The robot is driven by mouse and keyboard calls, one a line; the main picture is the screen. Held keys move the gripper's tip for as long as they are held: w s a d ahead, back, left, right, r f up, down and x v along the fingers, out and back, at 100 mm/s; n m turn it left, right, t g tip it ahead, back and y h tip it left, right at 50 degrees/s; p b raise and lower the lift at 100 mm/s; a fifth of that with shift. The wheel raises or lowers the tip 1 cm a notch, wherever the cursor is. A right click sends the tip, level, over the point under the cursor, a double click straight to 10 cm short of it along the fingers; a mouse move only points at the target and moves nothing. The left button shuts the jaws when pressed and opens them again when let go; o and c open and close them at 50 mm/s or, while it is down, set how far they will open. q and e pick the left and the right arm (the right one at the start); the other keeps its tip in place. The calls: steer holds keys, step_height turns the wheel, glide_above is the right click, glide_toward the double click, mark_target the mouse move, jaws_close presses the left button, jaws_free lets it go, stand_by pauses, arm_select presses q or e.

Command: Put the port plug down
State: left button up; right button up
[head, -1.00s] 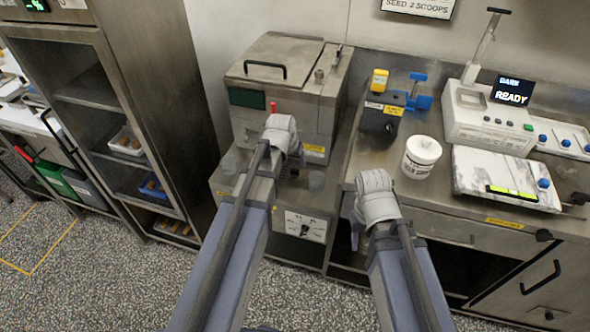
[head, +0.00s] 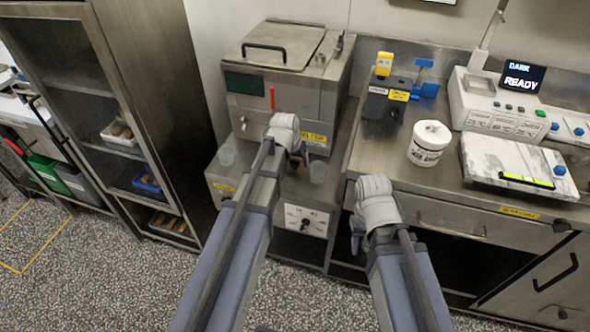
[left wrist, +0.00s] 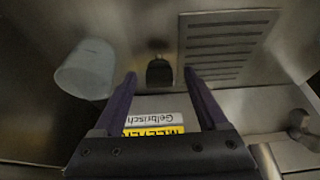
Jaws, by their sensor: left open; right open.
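My left gripper (head: 299,160) is in front of the steel melter (head: 262,115), low on its right side; the arm hides part of it. In the left wrist view its two dark fingers (left wrist: 160,76) are apart. A small dark block-like piece (left wrist: 159,73) stands just beyond and between the fingertips, apart from both. It may be the port plug, but I cannot tell for sure. No port plug can be made out in the head view. My right gripper (head: 356,240) hangs open in front of the counter's front edge, with nothing seen in it.
A slotted grille (left wrist: 222,45) is on the other side. A white tub (head: 429,143) and a blue-black device (head: 385,105) stand on the counter.

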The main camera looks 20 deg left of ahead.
arm_select(q)
steer(key=shift+w+f, duration=0.1)
steer(key=shift+f, duration=0.1)
jaws_close()
stand_by(0.5)
